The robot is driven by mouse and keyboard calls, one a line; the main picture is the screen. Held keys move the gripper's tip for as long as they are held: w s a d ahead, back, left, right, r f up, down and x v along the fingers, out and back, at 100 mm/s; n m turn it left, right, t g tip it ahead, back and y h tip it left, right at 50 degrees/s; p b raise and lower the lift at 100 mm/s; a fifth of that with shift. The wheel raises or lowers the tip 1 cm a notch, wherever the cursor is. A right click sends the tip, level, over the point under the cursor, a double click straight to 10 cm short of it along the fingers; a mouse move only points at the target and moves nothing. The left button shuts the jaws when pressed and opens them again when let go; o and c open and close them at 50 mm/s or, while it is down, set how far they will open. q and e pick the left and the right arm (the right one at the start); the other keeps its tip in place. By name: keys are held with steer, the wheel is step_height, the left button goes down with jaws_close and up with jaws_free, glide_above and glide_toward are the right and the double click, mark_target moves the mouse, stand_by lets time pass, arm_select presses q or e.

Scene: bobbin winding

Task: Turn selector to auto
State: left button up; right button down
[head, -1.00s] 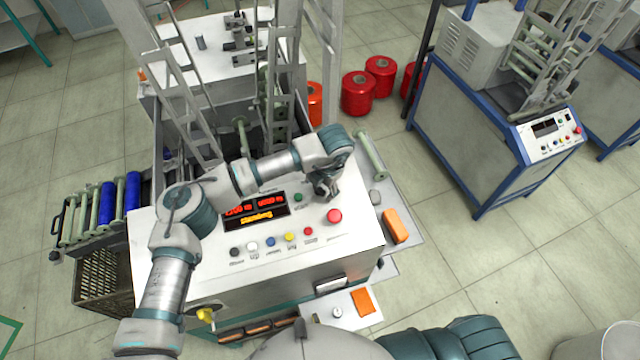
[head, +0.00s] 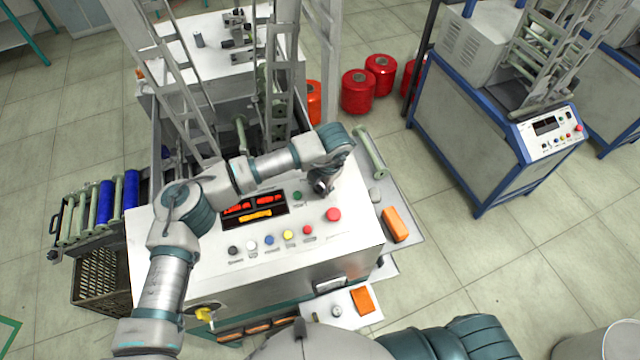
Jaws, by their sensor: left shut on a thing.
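The white control panel (head: 350,238) of the near winding machine lies in front of me. My left arm reaches across it from the left. My left gripper (head: 320,186) points down at the panel's upper right, right of the green button (head: 297,196) and above the large red button (head: 333,214). It is shut on the selector there, which the gripper hides, so I cannot read its position. My right gripper is out of view.
A lit display (head: 254,208) and a row of coloured buttons, including a yellow one (head: 289,235), sit left of the gripper. An orange block (head: 395,225) lies right of the panel. A yellow handle (head: 205,314) is on the front. Machine frames stand behind.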

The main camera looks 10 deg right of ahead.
arm_select(q)
steer(key=m+b, duration=0.3)
steer(key=shift+f, duration=0.25)
steer(key=m+b, duration=0.2)
steer(key=shift+m+t, duration=0.3)
steer(key=shift+m, duration=0.1)
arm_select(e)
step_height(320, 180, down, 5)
arm_select(q)
steer(key=m+b, duration=0.1)
steer(key=m, duration=0.2)
steer(key=shift+s+r+m+b, duration=0.1)
steer(key=shift+r+m+b, duration=0.05)
steer(key=shift+m+b, duration=0.25)
steer(key=shift+r+m+t+b, duration=0.15)
steer(key=shift+m+t+b, duration=0.15)
steer(key=shift+m, duration=0.6)
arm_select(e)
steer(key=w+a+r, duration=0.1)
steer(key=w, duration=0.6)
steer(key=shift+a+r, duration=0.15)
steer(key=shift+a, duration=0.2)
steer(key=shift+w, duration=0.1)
arm_select(q)
steer(key=o, duration=1.1)
steer(key=shift+o, duration=0.2)
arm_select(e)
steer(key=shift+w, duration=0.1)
